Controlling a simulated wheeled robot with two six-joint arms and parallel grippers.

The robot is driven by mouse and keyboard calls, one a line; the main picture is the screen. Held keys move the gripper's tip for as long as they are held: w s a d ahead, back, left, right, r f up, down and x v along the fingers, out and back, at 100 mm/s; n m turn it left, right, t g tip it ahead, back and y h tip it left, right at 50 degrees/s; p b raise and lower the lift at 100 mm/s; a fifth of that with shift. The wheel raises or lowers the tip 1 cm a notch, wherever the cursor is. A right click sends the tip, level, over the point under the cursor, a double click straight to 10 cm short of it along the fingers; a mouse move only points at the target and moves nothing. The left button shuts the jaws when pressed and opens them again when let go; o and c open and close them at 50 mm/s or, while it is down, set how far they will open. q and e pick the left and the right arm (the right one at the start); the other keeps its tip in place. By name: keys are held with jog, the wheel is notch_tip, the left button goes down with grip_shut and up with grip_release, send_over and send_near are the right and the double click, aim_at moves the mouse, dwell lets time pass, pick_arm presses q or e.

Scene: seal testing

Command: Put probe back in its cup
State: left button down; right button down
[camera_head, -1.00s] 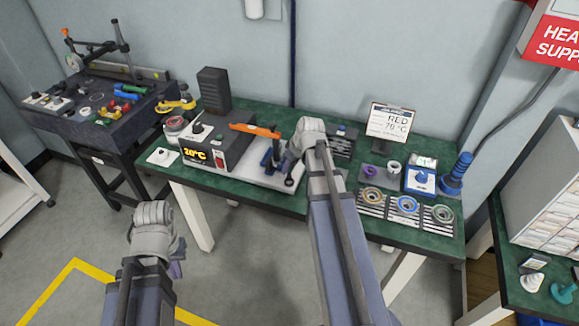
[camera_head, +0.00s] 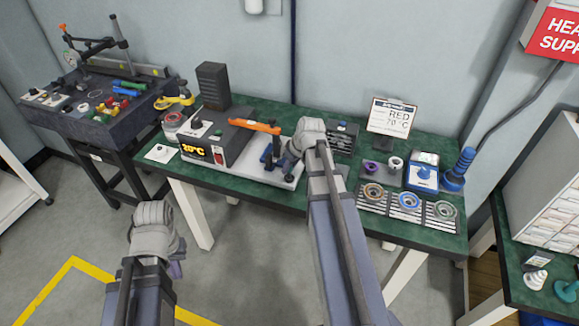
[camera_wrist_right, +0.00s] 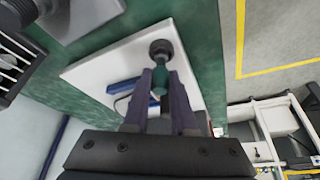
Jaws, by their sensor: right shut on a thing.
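My right gripper (camera_wrist_right: 160,80) is shut on a slim teal piece (camera_wrist_right: 160,78), apparently the probe, low over the white base plate of the heater unit. A dark round part (camera_wrist_right: 160,48), possibly its cup, sits at the far end of the teal piece; I cannot tell whether the probe is inside it. In the head view my right gripper (camera_head: 290,168) is at the right part of the white plate (camera_head: 262,170), largely hidden by my wrist. My left gripper (camera_head: 175,269) hangs low over the floor, away from the bench; its fingers are mostly hidden.
Green bench (camera_head: 232,180) front is clear.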

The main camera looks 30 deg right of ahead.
jog(key=shift+f+b, duration=0.4)
jog(key=shift+f, duration=0.05)
dwell(0.3)
jog(key=c, duration=0.6)
grip_release()
jog(key=shift+c, duration=0.2)
jog(key=shift+r, duration=0.1)
notch_tip(320, 180, up, 8)
jog(key=p, duration=0.8)
